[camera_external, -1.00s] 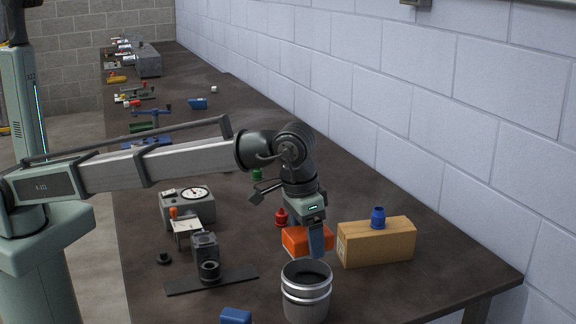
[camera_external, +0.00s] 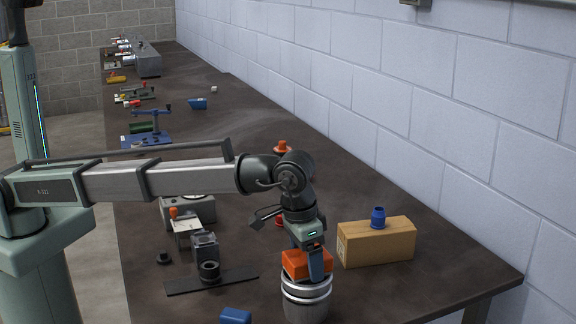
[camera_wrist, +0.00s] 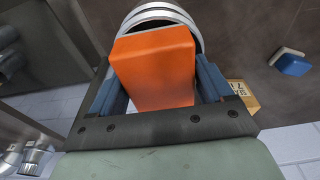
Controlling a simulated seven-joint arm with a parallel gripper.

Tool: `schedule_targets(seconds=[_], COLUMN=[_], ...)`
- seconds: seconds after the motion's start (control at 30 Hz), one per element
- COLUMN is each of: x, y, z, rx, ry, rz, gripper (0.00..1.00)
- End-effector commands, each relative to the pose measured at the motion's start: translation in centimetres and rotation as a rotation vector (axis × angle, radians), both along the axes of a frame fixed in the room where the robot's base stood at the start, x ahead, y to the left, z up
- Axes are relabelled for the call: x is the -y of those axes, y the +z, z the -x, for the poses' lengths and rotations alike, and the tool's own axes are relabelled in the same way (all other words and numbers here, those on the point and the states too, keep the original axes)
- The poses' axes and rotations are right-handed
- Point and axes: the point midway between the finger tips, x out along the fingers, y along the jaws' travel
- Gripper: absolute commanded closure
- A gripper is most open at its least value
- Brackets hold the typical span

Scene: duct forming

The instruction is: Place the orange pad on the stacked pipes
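The orange pad (camera_external: 300,264) is a block between the two blue fingers of my gripper (camera_external: 309,266). In the wrist view the pad (camera_wrist: 156,68) fills the space between the fingers (camera_wrist: 160,88), and they look shut on it. The stacked pipes (camera_external: 306,303) are grey metal with bright rings and stand upright near the front of the bench. The pad is right over their top opening, at rim height. I cannot tell whether it rests on the rim. In the wrist view the pipes' rim (camera_wrist: 157,11) shows behind the pad, partly hidden by it.
A cardboard box (camera_external: 377,243) with a blue fitting (camera_external: 378,217) on it stands close to the right. A black device on a dark plate (camera_external: 211,281) lies to the left. A blue part (camera_external: 236,316) lies at the front. The bench at front right is clear.

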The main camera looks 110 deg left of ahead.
Motion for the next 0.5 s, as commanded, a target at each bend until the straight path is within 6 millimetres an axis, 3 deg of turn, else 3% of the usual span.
schedule_targets(seconds=[0.2,0.5], x=[0.0,0.0], y=[0.03,0.42], z=[0.0,-0.03], rx=[0.0,0.001], ry=[0.0,0.0], rz=[0.0,0.0], gripper=[0.0,0.0])
